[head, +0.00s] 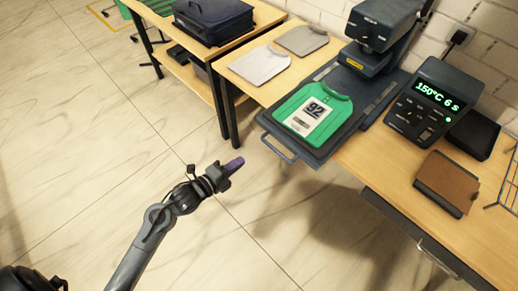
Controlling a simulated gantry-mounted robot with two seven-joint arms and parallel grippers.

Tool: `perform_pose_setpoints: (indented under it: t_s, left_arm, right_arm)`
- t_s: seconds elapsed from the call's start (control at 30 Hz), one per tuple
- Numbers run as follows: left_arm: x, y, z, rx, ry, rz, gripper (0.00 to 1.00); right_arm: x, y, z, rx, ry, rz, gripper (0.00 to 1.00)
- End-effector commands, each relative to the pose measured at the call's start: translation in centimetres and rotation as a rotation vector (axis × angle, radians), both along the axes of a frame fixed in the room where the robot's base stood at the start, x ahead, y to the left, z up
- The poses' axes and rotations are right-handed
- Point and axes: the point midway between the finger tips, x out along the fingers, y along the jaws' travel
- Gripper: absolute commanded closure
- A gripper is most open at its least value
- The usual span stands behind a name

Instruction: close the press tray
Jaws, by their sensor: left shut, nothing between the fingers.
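The press tray (338,149) is a dark flat drawer that sticks out from under the heat press (373,38) over the table's front edge. Its bar handle (277,150) faces the floor side. A green shirt with a white number 92 patch (312,112) lies flat on the tray. My left gripper (235,164) is shut and empty, with purple fingertips. It hangs over the floor, to the left of and below the handle, apart from it. My right gripper is not in view.
The control box (427,103) reading 150°C and 6 s stands right of the press. A brown pad (447,182) lies before it. Grey and white folded shirts (259,65) lie left of the tray. A dark case (213,17) sits on another table. The floor around my left arm is clear.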

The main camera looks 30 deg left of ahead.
Motion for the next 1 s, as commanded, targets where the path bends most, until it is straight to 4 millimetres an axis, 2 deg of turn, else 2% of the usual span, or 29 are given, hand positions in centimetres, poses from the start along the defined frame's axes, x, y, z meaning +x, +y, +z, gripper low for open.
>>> perform_pose_setpoints:
  t_s: [0.2, 0.5, 0.7, 1.0]
  left_arm:
    - [4.0, -1.3, -0.9, -0.003, -0.002, -0.002, 1.00]
    - [8.3, -2.5, -1.8, -0.003, 0.000, -0.002, 1.00]
    - [9.5, -2.9, -2.1, 0.000, 0.000, 0.000, 1.00]
    - [9.8, -2.9, -2.2, 0.001, 0.001, -0.001, 1.00]
  right_arm:
    - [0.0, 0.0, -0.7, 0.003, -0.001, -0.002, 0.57]
    - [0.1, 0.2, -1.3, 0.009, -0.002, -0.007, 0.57]
    - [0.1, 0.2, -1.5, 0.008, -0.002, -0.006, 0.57]
    - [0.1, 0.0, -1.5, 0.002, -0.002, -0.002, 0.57]
